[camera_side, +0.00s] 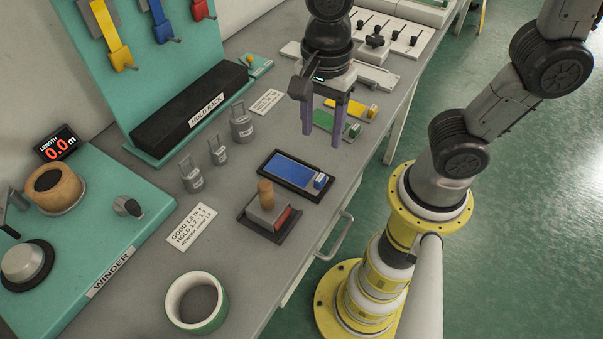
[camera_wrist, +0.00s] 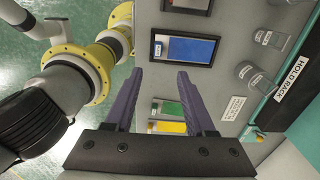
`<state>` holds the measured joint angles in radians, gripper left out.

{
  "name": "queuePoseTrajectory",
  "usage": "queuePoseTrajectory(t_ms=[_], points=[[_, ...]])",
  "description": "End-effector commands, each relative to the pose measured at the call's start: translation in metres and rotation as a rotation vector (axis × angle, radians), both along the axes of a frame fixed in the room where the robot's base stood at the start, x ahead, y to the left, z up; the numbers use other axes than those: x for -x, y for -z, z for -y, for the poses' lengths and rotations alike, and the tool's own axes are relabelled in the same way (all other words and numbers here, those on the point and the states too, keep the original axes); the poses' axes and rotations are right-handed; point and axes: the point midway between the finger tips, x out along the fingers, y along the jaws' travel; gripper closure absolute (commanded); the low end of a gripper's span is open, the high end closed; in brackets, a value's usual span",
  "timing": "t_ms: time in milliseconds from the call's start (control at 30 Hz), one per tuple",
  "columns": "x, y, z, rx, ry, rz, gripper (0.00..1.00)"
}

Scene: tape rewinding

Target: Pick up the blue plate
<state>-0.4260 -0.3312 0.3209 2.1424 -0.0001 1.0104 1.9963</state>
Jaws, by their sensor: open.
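The blue plate (camera_side: 292,168) lies flat in a dark shallow tray on the grey bench, with a small blue block at its right end. In the wrist view the blue plate (camera_wrist: 192,50) shows beyond the fingertips. My gripper (camera_side: 322,132) is open and empty, with purple fingers pointing down. It is above the bench, behind and to the right of the blue plate, near the green plate (camera_side: 328,121) and yellow plate (camera_side: 352,108). In the wrist view my gripper (camera_wrist: 161,71) has its fingers apart with nothing between them.
A wooden-knobbed block (camera_side: 268,212) stands in front of the blue plate. Several grey weights (camera_side: 220,150) stand to its left, before the black hold rack (camera_side: 190,110). A tape ring (camera_side: 197,302) and the teal winder (camera_side: 120,240) are nearer the camera.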

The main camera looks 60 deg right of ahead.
Motion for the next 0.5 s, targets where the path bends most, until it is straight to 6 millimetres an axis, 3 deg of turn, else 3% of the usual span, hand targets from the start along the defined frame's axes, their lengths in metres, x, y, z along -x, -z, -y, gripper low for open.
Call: queuePoseTrajectory(t_ms=[300,500], points=[[0.001,0.058,0.001,0.002,0.001,-0.005,0.45],[0.001,0.073,0.001,0.000,0.001,-0.001,0.45]])
